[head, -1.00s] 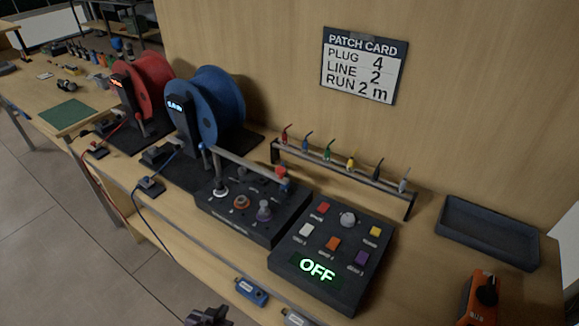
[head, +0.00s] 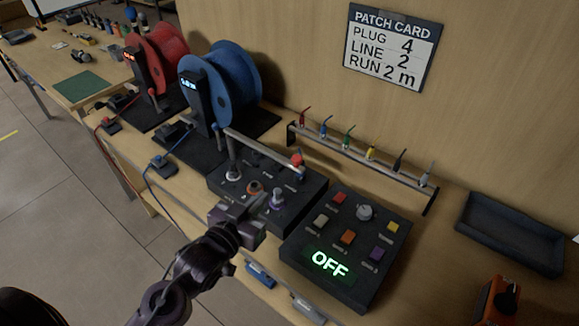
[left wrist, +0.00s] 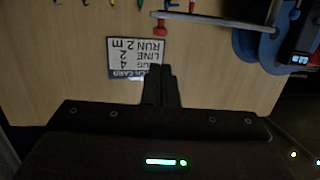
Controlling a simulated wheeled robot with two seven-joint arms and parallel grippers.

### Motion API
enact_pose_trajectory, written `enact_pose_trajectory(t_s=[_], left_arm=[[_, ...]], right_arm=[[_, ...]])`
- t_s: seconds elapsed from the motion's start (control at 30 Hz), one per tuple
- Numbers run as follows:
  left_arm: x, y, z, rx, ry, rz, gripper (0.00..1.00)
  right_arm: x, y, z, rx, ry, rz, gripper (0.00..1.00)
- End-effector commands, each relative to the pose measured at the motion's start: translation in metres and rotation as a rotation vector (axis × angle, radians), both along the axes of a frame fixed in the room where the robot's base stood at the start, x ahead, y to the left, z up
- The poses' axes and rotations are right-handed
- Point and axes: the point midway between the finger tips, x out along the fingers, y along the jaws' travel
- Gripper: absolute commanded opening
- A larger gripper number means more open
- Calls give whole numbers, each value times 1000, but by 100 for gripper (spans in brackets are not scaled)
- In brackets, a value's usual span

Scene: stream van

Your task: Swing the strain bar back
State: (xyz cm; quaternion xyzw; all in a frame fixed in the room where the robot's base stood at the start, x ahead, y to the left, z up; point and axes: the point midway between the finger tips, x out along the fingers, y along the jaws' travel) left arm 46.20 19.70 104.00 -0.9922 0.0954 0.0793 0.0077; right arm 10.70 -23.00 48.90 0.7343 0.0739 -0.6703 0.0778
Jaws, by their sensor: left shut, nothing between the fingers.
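The strain bar (head: 262,146) is a grey bar reaching from a post by the blue reel across the back of the dark socket box (head: 308,196). A red knob (head: 297,159) is at its right end. In the left wrist view the bar (left wrist: 215,18) and its red knob (left wrist: 160,27) show upside down at the top. My left gripper (head: 258,212) is shut and empty over the front of the socket box, apart from the bar. Its closed fingers (left wrist: 160,80) show in the left wrist view. It covers part of the box. My right gripper is not in view.
A control box (head: 345,248) with coloured buttons reads OFF. Behind stands a rack (head: 365,163) of coloured plugs. The blue reel (head: 225,90) and red reel (head: 160,62) stand left. A dark tray (head: 510,235) and an orange device (head: 497,300) are at right. A patch card (head: 392,48) hangs behind.

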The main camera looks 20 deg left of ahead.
Motion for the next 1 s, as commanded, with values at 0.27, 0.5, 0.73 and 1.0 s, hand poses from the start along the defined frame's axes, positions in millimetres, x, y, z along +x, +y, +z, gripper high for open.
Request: enact_pose_trajectory(t_s=[0.27, 0.5, 0.73, 1.0], left_arm=[[30, -6, -1, 0, -3, 1, 0], [78, -15, -8, -1, -1, 0, 0], [116, -23, -16, 1, 0, 0, 0], [134, -26, -22, 1, 1, 0, 0]], right_arm=[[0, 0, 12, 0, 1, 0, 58], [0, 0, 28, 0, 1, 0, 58], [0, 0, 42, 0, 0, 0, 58], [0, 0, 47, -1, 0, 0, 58]])
